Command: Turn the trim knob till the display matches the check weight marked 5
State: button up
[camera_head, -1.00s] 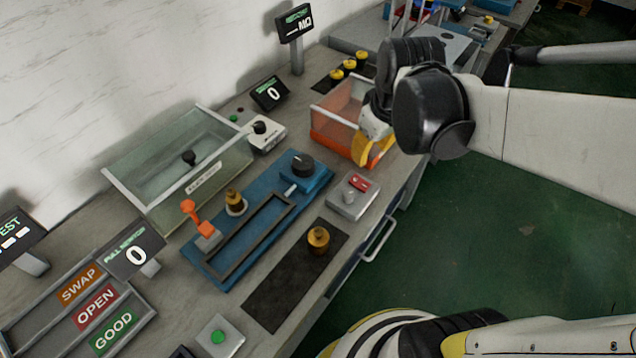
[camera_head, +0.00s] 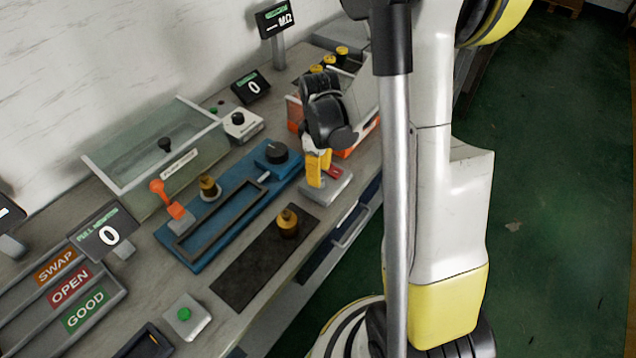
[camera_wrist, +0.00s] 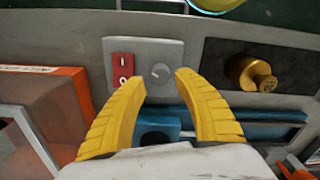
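My gripper (camera_head: 317,168) is over the grey box (camera_head: 335,188) with the red switch. In the wrist view its yellow fingers (camera_wrist: 158,80) are apart and empty, with a small round grey dial (camera_wrist: 161,73) on that box between or just beyond the tips. A white box with a black knob (camera_head: 238,118) stands by a small display (camera_head: 251,86) reading 0. The pull newtons display (camera_head: 103,234) also reads 0. I cannot tell which knob is the trim knob. No mark 5 is readable on the brass pieces.
A brass piece (camera_head: 287,222) stands on the dark mat (camera_head: 245,280), another (camera_head: 209,187) on the blue fixture (camera_head: 200,262). A glass-sided tank (camera_head: 110,180) and an orange-edged bin (camera_head: 293,112) stand nearby. Several brass pieces (camera_head: 330,62) are at the back.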

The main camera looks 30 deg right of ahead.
jog(key=shift+f+b, duration=0.4)
jog(key=shift+f, duration=1.1)
grip_shut()
jog(key=shift+m, duration=0.4)
jog(key=shift+m+b, duration=0.5)
jog(key=shift+m, duration=2)
